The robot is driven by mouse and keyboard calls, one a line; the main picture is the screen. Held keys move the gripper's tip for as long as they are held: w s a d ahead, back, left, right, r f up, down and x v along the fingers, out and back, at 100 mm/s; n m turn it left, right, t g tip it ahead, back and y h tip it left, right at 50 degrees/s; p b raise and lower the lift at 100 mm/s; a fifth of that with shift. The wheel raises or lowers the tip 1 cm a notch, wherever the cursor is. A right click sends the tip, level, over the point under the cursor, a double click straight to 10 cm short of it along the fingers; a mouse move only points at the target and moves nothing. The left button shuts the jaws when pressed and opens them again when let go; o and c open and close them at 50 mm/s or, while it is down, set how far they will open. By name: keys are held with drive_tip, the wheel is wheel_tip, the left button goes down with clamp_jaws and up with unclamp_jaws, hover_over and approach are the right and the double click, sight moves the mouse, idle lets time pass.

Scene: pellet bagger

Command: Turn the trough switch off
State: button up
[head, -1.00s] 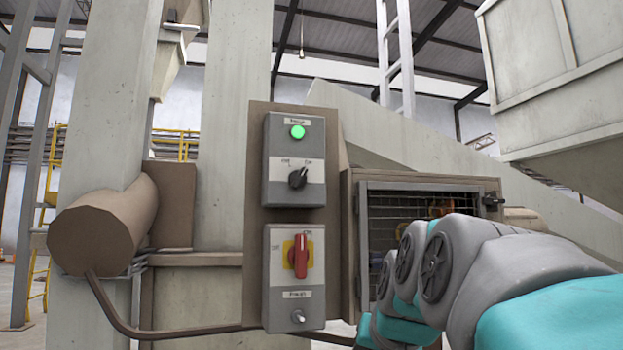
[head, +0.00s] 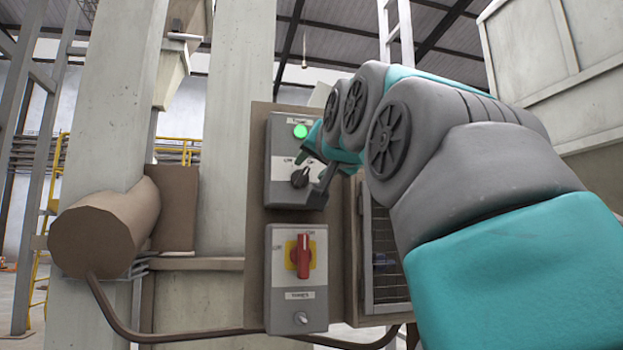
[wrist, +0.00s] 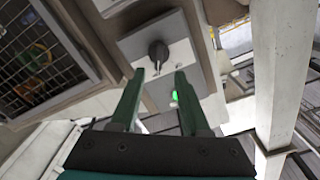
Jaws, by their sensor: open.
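The upper grey control box (head: 283,198) has a lit green lamp (head: 300,131), a small blurred label and a black rotary knob (head: 300,178). The knob points up and to the right, toward the right-hand mark. My gripper (head: 314,168) is open at the front right of this box, close to the knob, partly hidden by my arm. In the wrist view, the open fingers of my gripper (wrist: 158,84) point at the box, with the black knob (wrist: 158,52) just beyond the fingertips and roughly centred between them. I see no contact.
A mesh-fronted cabinet (head: 385,258) stands to the right, partly behind my arm. A brown cylinder (head: 100,232) juts out at the left.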

sight(304, 176)
drive_tip(key=p+x, duration=0.1)
drive_tip(key=x, duration=0.4)
drive_tip(key=shift+w+p, duration=0.4)
drive_tip(key=shift+w+a+f, duration=0.1)
drive_tip(key=shift+w+a, duration=0.05)
drive_tip(key=shift+w, duration=0.35)
clamp_jaws()
